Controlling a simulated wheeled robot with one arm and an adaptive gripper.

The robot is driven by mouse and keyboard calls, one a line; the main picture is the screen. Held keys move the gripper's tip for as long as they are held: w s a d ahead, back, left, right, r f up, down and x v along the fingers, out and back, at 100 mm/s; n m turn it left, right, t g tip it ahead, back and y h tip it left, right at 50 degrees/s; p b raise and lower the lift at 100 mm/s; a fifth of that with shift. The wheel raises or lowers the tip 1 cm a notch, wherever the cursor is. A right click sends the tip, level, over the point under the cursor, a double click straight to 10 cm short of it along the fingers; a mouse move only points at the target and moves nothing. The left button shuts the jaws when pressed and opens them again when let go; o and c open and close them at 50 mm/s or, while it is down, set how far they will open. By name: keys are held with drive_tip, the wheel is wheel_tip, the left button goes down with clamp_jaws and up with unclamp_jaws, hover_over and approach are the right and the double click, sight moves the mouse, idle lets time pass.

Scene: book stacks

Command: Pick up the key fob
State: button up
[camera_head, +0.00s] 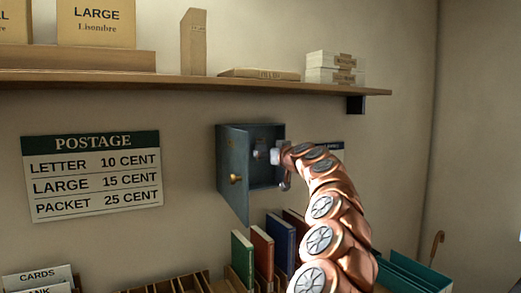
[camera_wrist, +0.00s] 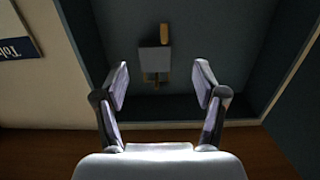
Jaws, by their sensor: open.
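A small wall cabinet (camera_head: 233,177) with a dark grey-blue interior stands open, its door with a brass knob swung out to the left. Inside, in the wrist view, a small pale grey block with a tan piece above it and a brass-coloured piece below appears to be the key fob (camera_wrist: 154,60). In the head view, a small pale shape (camera_head: 259,153) inside the cabinet may be the same thing; it is too small to tell. My gripper (camera_wrist: 161,83) is open and empty, at the cabinet opening, its fingertips either side of the fob's line. My gripper also shows in the head view (camera_head: 277,158).
A wooden shelf (camera_head: 200,83) with boxes and books runs above the cabinet. A postage sign (camera_head: 93,175) hangs on the wall at left. Upright coloured books (camera_head: 262,252) stand below the cabinet. The cabinet's side walls and open door bound the space around my gripper.

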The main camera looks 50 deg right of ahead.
sight(261, 149)
drive_tip(key=shift+d+p+x, duration=0.2)
drive_tip(key=shift+p+x, duration=0.35)
drive_tip(key=shift+x, duration=0.7)
drive_tip(key=shift+d+p+x, duration=0.15)
drive_tip(key=shift+p+x, duration=0.4)
drive_tip(key=shift+x, duration=0.75)
drive_tip(key=shift+s, duration=0.15)
drive_tip(key=c, duration=1)
drive_tip(key=shift+c, duration=0.3)
drive_tip(key=shift+r, duration=0.2)
